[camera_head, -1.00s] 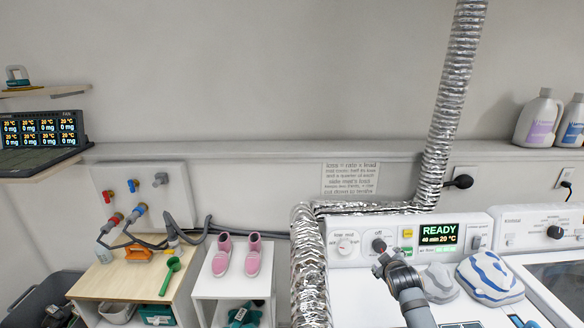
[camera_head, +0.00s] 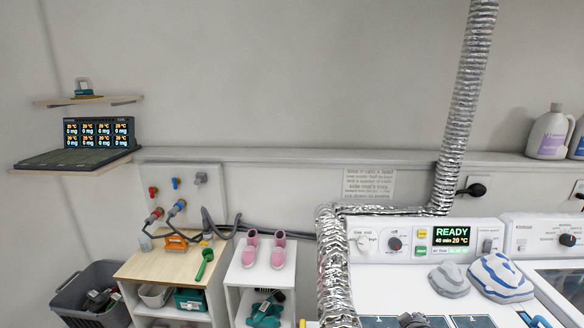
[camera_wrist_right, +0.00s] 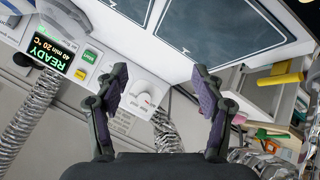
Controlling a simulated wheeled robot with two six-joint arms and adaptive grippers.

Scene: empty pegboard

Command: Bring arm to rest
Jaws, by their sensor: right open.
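My right gripper (camera_wrist_right: 160,82) shows in the right wrist view with its two dark fingers spread wide and nothing between them. It is above the white machine with the READY display (camera_wrist_right: 50,53), which appears upside down there. In the head view only a small dark part of my arm shows at the bottom edge, in front of the machine's control panel (camera_head: 375,240); the gripper itself cannot be made out there. My left gripper is in neither view.
A silver foil duct (camera_head: 335,270) rises beside the machine. A grey stone-like lump (camera_head: 449,281) and a blue-striped white one (camera_head: 500,279) sit on the machine top. Pink shoes (camera_head: 278,250) stand on a white stand. A wooden-topped bench (camera_head: 150,262) is at left.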

